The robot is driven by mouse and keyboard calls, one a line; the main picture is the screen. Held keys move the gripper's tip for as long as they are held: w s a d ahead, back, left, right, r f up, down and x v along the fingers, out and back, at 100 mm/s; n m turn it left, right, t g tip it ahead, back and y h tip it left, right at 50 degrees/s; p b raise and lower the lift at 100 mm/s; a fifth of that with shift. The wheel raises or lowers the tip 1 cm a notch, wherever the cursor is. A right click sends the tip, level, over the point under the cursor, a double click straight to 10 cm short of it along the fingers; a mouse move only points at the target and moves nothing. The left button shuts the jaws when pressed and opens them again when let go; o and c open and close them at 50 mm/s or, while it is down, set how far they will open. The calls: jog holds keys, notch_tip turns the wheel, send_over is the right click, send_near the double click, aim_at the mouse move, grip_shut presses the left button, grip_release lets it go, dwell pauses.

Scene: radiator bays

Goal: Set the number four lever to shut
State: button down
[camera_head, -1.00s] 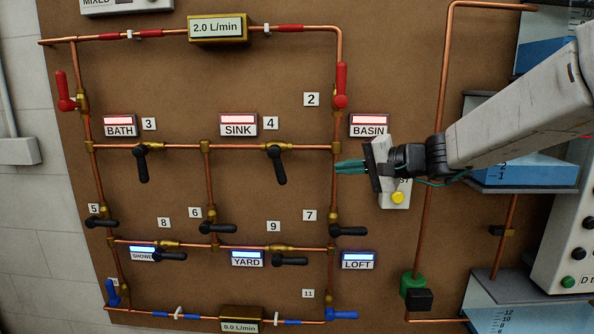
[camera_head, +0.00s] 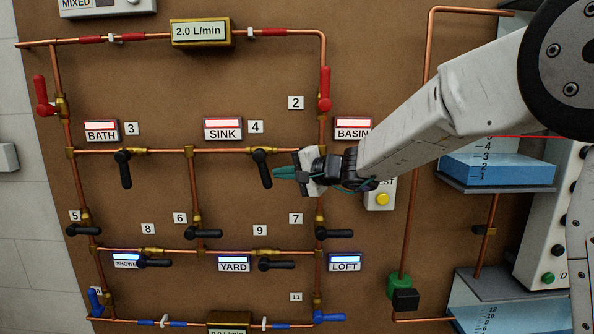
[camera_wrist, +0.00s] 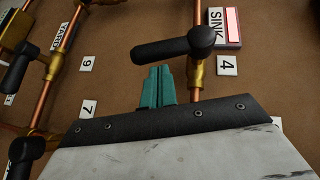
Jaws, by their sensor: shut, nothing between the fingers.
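The number four lever (camera_head: 262,167) is black and hangs down from a brass valve on the horizontal copper pipe, beside the "4" tag (camera_head: 256,127) and below the SINK sign (camera_head: 223,129). Its handle is nearly square to the pipe, tilted slightly. My gripper (camera_head: 276,173) is shut and empty, its teal fingertips just right of the lever's handle. In the wrist view the lever (camera_wrist: 175,48) lies just ahead of the shut fingertips (camera_wrist: 156,70); whether they touch is unclear.
The number three lever (camera_head: 124,169) hangs down at left. The number seven (camera_head: 335,233) and nine (camera_head: 277,265) levers lie sideways below. A red lever (camera_head: 325,90) stands above right. A TEST box with a yellow button (camera_head: 382,199) is behind my arm.

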jog(key=shift+a, duration=0.2)
jog(key=shift+a+f, duration=0.65)
jog(key=shift+f, duration=0.1)
